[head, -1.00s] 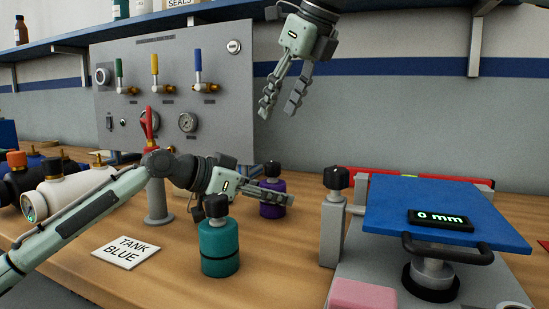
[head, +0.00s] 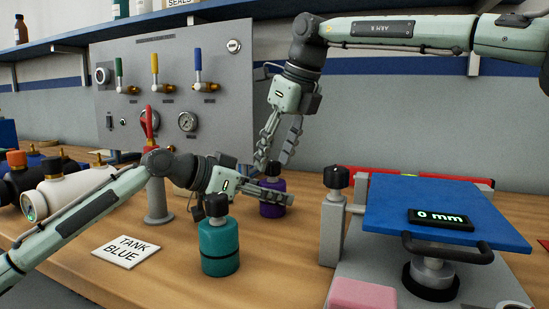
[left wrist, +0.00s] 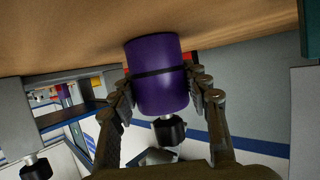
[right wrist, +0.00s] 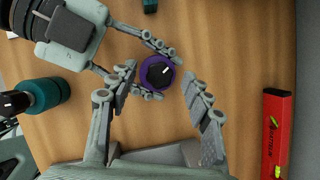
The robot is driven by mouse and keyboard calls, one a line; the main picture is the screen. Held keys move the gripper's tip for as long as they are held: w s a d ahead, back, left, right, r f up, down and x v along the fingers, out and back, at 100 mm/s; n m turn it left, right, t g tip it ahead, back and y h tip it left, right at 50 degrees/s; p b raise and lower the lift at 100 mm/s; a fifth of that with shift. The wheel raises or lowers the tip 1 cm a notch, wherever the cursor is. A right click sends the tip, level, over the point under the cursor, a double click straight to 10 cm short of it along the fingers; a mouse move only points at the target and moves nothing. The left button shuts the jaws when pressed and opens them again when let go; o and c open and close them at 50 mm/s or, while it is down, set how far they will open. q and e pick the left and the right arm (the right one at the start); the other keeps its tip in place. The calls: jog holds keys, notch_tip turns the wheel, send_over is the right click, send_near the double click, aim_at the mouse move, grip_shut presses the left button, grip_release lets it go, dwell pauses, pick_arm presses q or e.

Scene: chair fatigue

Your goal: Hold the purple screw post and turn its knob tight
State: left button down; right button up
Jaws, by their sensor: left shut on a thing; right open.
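The purple screw post (head: 272,208) stands upright on the wooden bench, behind and right of a teal post (head: 219,247). Its black knob (head: 272,169) is on top; the right wrist view shows the knob (right wrist: 159,72) from above with a white mark. My left gripper (head: 272,194) is shut on the purple post's body, with a finger on each side, as the left wrist view shows at the post (left wrist: 158,80). My right gripper (head: 275,168) is open and points down above the knob. In the right wrist view its fingers (right wrist: 160,90) are spread, the knob between and beyond them.
The teal post with its own black knob stands close in front of my left gripper. A blue platform reading 0 mm (head: 480,215) stands right. A red level (right wrist: 277,135) lies along the back. The valve panel (head: 175,90) stands behind.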

pick_arm(q)
jog(key=shift+f, duration=0.1)
pick_arm(e)
jog(key=shift+a+f, duration=0.1)
jog(key=shift+f, duration=0.3)
jog(key=shift+c, duration=0.5)
grip_shut()
jog(key=m+t+h, duration=0.1)
jog(key=m, duration=0.2)
jog(key=shift+m, duration=0.3)
jog(key=shift+a+m+h, duration=0.1)
jog(key=shift+m+h, duration=0.6)
jog(key=shift+m, duration=0.9)
